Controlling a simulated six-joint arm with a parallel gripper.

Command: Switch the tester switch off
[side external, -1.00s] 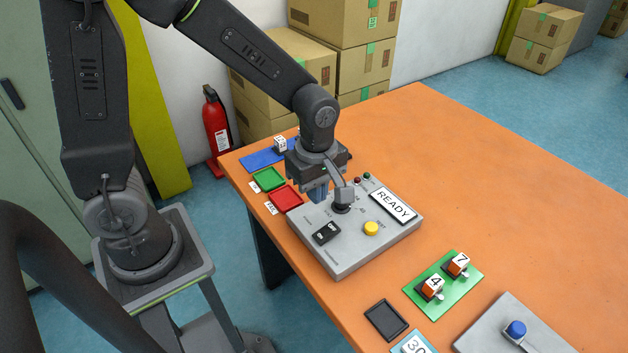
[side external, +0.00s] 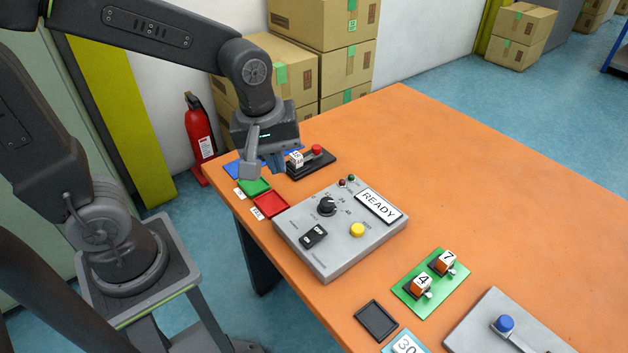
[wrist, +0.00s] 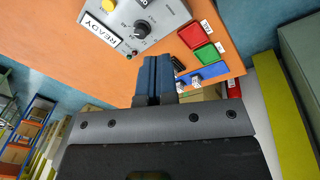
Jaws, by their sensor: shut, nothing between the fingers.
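The tester (side external: 335,262) is a grey box on the orange table with a READY display (side external: 379,206). Its black rocker switch (side external: 314,236) has small white lettering and sits at the front left of its top; I cannot tell which way it is set. A black knob (side external: 327,206) and a yellow button (side external: 358,230) share the panel. My gripper (side external: 275,165) is shut and empty, pointing down, behind and to the left of the tester. In the wrist view the blue fingers (wrist: 153,62) are together, and the knob (wrist: 141,28) shows beyond them.
Green (side external: 255,187) and red (side external: 270,205) trays lie left of the tester. A black fixture (side external: 322,160) with a red button and a white block (side external: 296,158) stands behind. A green board (side external: 432,283) with numbered blocks is at the right front.

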